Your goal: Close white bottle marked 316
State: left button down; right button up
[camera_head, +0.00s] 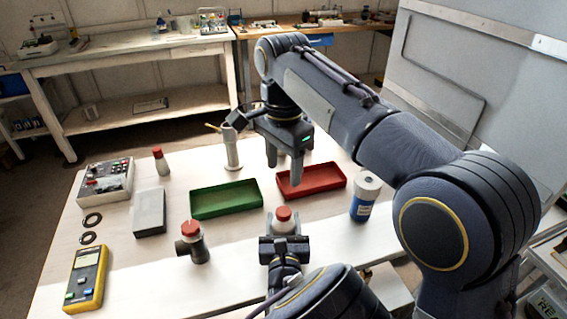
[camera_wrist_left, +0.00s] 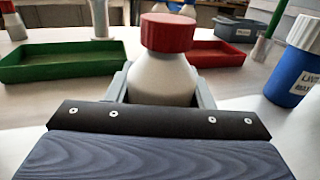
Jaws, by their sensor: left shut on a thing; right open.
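A white bottle (camera_head: 284,227) with a red cap (camera_head: 284,213) stands at the table's front edge. It also shows in the left wrist view as a white bottle (camera_wrist_left: 163,80) under a ribbed red cap (camera_wrist_left: 168,32). The cap sits upright on the neck; I cannot tell how tight it is. No number is readable on it. My left gripper (camera_head: 284,241) is shut around the bottle's body, with a finger on each side. My right gripper (camera_head: 283,172) is open and empty, above the table and beyond the bottle, over the gap between the two trays.
A green tray (camera_head: 226,212) and a red tray (camera_head: 312,193) lie beyond the bottle. Another red-capped bottle (camera_head: 160,166) and a white cylinder (camera_head: 232,155) stand farther back. A yellow meter (camera_head: 86,280) lies front left.

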pick_arm(q)
jog(key=c, duration=0.6)
grip_release()
jog(key=shift+s, duration=0.1)
jog(key=s+b, duration=0.1)
jog(key=s, duration=0.6)
jog(key=shift+s, duration=0.35)
jog(key=shift+d, duration=0.1)
